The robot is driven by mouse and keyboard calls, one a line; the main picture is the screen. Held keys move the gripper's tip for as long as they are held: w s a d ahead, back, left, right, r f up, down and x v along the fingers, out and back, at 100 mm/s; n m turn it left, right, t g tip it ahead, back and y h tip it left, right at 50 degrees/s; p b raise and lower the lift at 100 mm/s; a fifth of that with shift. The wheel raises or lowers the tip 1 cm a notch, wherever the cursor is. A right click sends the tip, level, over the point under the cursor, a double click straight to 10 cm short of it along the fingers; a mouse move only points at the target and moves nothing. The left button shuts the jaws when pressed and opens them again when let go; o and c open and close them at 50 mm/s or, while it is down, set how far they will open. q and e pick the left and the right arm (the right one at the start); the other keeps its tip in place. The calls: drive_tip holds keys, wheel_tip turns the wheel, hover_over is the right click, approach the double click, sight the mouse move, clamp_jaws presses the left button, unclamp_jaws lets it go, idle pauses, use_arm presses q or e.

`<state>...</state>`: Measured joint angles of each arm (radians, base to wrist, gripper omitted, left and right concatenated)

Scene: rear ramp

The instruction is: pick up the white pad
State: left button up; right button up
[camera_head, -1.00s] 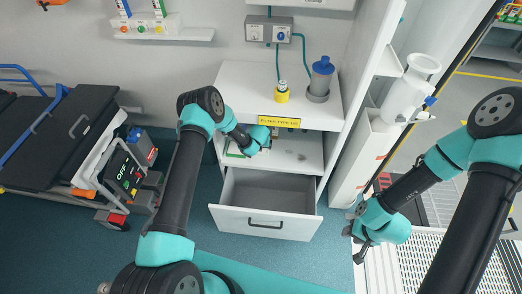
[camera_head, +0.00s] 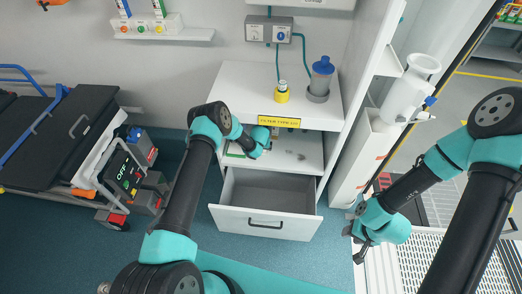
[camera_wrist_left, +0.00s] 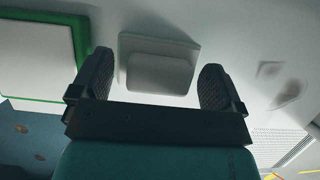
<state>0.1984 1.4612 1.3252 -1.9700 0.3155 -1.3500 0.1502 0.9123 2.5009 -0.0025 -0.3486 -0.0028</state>
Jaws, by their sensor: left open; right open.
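The white pad (camera_wrist_left: 160,65) is a pale raised block on a flat square base. It lies on the shelf (camera_head: 310,153) of the white cabinet, and I cannot make it out in the head view. My left gripper (camera_head: 266,150) reaches into the shelf space under the yellow label. In the left wrist view its dark fingers (camera_wrist_left: 158,88) are open, one on each side of the pad, with gaps between; nothing is held. My right gripper (camera_head: 354,246) is open and empty, low at the right of the cabinet, away from the pad.
A green-framed white item (camera_wrist_left: 42,45) lies left of the pad on the shelf. Pale shapes (camera_wrist_left: 287,88) lie to its right. Below, a drawer (camera_head: 266,222) stands open and empty. A yellow-based bottle (camera_head: 282,93) and a grey canister (camera_head: 320,78) stand on the cabinet top.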

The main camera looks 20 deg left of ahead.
use_arm(q)
drive_tip(key=shift+c, duration=0.4)
drive_tip(key=c, duration=1)
drive_tip(key=shift+r, duration=0.1)
drive_tip(key=shift+r, duration=1.55)
drive_tip(key=s+d, duration=0.1)
drive_tip(key=s, duration=0.4)
drive_tip(key=s+d+r, duration=0.1)
drive_tip(key=s+d, duration=0.1)
drive_tip(key=s, duration=0.3)
drive_tip(key=s+d, duration=0.1)
drive_tip(key=s, duration=0.4)
drive_tip(key=shift+s+d+r, duration=0.2)
drive_tip(key=shift+r, duration=0.15)
